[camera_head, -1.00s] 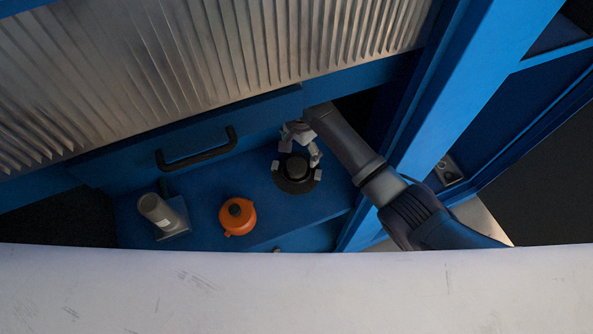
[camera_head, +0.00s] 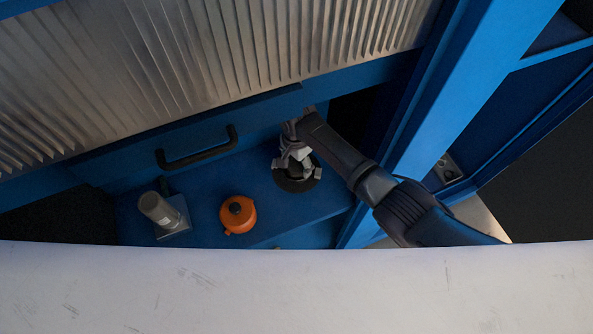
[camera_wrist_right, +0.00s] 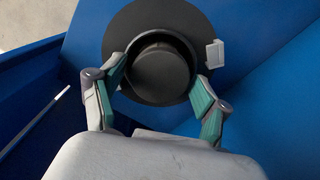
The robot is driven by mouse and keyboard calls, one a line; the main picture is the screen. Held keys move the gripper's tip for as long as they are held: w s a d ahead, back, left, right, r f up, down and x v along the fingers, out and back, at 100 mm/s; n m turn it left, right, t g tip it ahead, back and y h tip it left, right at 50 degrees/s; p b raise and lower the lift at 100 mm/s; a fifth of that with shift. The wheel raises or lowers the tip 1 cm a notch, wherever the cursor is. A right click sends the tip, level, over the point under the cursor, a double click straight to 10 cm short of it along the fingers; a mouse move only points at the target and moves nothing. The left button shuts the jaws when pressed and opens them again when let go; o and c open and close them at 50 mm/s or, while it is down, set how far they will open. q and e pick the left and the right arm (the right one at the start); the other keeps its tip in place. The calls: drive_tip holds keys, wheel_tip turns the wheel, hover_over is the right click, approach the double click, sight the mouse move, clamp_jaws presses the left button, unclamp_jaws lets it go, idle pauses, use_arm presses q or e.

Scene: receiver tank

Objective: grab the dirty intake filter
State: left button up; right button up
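A round black part with a wide dark flange, which looks like the intake filter (camera_head: 296,185), sits on the blue shelf in the head view. In the right wrist view, its raised black knob (camera_wrist_right: 161,70) stands in the middle of the flange. My right gripper (camera_head: 296,160) is over it and partly hides it in the head view. In the right wrist view, the right gripper (camera_wrist_right: 160,78) is open, with one green-padded finger on each side of the knob. Small gaps seem to remain beside the knob; contact is not clear. My left gripper is not in view.
An orange round part (camera_head: 238,214) and a grey cylinder on a square base (camera_head: 163,213) stand on the shelf (camera_head: 205,185) to the left. A black handle (camera_head: 197,147) is behind them. A blue post (camera_head: 440,110) rises close beside my right arm.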

drive_tip(key=c, duration=1.2)
drive_tip(key=shift+r, duration=0.1)
